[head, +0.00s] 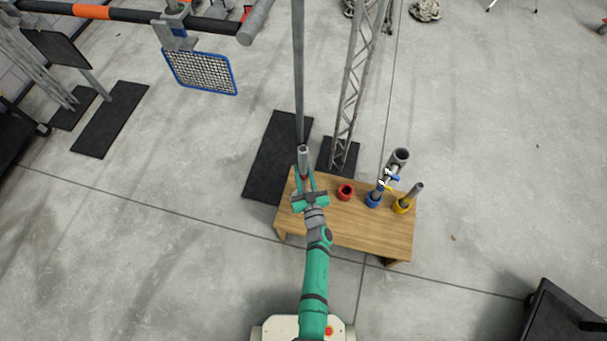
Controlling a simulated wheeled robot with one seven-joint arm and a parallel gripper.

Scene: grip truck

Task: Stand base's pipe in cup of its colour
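My gripper (306,177) is over the left end of the wooden table (340,226), its teal fingers on either side of a grey pipe (303,156). The pipe points up and away, with a bit of red low between the fingers. Whether the fingers press on it is too small to tell, and its lower end is hidden. A red cup (346,191) stands empty to the right. A blue cup (373,200) holds a grey pipe with a blue valve handle (392,177). A yellow cup (401,206) at the right holds another grey pipe (414,191).
A tall grey pole (298,80) and a lattice truss (360,75) rise behind the table from black plates (277,155). A framed mesh panel (201,72) hangs at upper left. A black case (560,320) is at lower right.

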